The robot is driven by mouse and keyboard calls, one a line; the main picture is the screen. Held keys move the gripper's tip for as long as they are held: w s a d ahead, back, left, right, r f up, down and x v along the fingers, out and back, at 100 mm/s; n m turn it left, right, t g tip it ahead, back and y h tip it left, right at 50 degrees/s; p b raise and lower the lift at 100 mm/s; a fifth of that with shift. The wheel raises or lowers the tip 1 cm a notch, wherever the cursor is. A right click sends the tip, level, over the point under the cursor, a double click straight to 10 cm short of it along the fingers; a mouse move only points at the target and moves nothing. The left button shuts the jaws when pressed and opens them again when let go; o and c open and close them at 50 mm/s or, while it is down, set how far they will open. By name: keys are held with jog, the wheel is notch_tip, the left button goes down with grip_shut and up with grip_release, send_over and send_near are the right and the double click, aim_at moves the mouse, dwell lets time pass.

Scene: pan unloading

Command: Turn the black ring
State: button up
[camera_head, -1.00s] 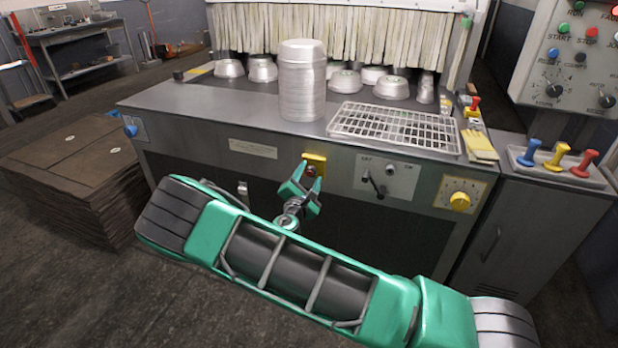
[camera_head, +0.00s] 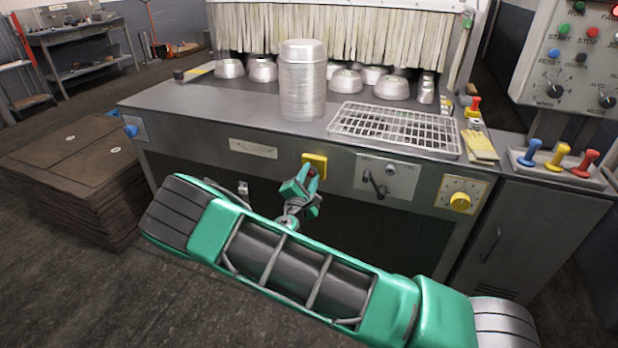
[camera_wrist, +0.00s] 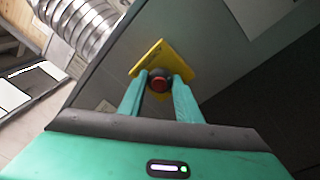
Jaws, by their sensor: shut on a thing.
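The black ring (camera_wrist: 160,74) surrounds a red button face (camera_wrist: 160,84) on a yellow plate (camera_wrist: 172,60) fixed to the machine's front panel. The plate also shows in the head view (camera_head: 318,160), where my fingers largely hide the ring. My gripper (camera_head: 309,176) reaches up to the plate from below. In the wrist view, its two green fingertips (camera_wrist: 161,80) press on the ring from the left and right sides. The gripper is shut on the ring.
A stack of metal pans (camera_head: 302,85) and a wire rack (camera_head: 394,131) stand on the machine top above. A lever panel (camera_head: 387,178) and a yellow dial (camera_head: 459,201) are right of the plate. Stacked brown sheets (camera_head: 70,160) stand at left.

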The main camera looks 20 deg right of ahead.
jog(key=m, duration=0.6)
jog(key=shift+f+m+h, duration=0.25)
jog(key=shift+m+h, duration=0.05)
jog(key=shift+m, duration=0.1)
jog(key=shift+d, duration=0.1)
jog(key=o, duration=1)
jog(key=shift+o, duration=0.2)
jog(key=shift+s, duration=0.1)
jog(key=shift+s+a, duration=0.3)
jog(key=shift+a, duration=0.05)
jog(key=v, duration=0.9)
jog(key=shift+s+a+f, duration=0.15)
jog(key=shift+s+f, duration=0.05)
jog(key=shift+s, duration=0.15)
